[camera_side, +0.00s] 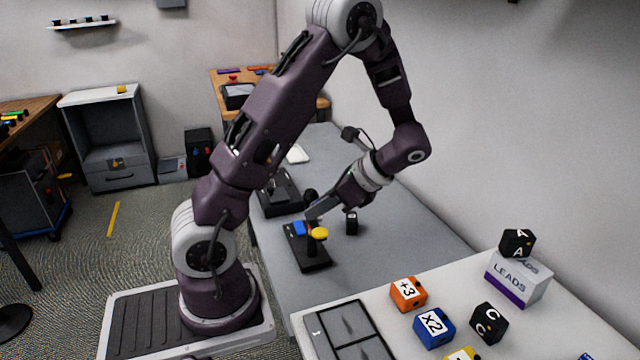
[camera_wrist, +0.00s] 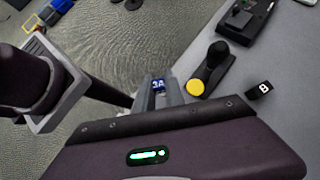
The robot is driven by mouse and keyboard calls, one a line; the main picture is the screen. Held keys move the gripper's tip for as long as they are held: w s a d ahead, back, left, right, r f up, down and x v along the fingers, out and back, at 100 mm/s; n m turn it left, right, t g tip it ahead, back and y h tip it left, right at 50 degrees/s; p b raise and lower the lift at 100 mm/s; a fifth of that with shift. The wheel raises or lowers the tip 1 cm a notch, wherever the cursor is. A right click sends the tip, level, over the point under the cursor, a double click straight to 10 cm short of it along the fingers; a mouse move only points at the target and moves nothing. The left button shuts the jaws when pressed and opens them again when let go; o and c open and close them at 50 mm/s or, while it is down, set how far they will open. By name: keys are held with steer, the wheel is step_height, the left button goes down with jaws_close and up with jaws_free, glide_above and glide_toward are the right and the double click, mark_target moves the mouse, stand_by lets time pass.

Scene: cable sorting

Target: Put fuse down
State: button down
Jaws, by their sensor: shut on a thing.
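The fuse is a small blue block marked "3A" in the wrist view (camera_wrist: 158,86), held at the tips of my gripper (camera_wrist: 163,90). In the side view the blue fuse (camera_side: 299,227) shows at the end of my gripper (camera_side: 310,214), over or beside a black device with a yellow button (camera_side: 319,234). I cannot tell whether the fuse touches anything below it. My gripper is shut on the fuse. In the wrist view the floor appears behind the fuse.
A black block marked B (camera_side: 351,222) stands right of the black device on the grey bench (camera_side: 400,226). Another black device (camera_side: 279,195) sits farther back. The white table in front holds an orange block (camera_side: 408,294), a blue block (camera_side: 434,327) and a LEADS box (camera_side: 518,278).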

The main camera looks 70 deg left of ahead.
steer(key=shift+m, duration=0.3)
steer(key=f, duration=0.8)
steer(key=s+a+f, duration=0.1)
steer(key=f, duration=0.7)
steer(key=s+a+f, duration=0.1)
steer(key=f, duration=0.7)
steer(key=shift+s+a+f, duration=0.1)
steer(key=shift+a+f, duration=0.05)
steer(key=shift+f, duration=0.1)
steer(key=c, duration=1.4)
jaws_free()
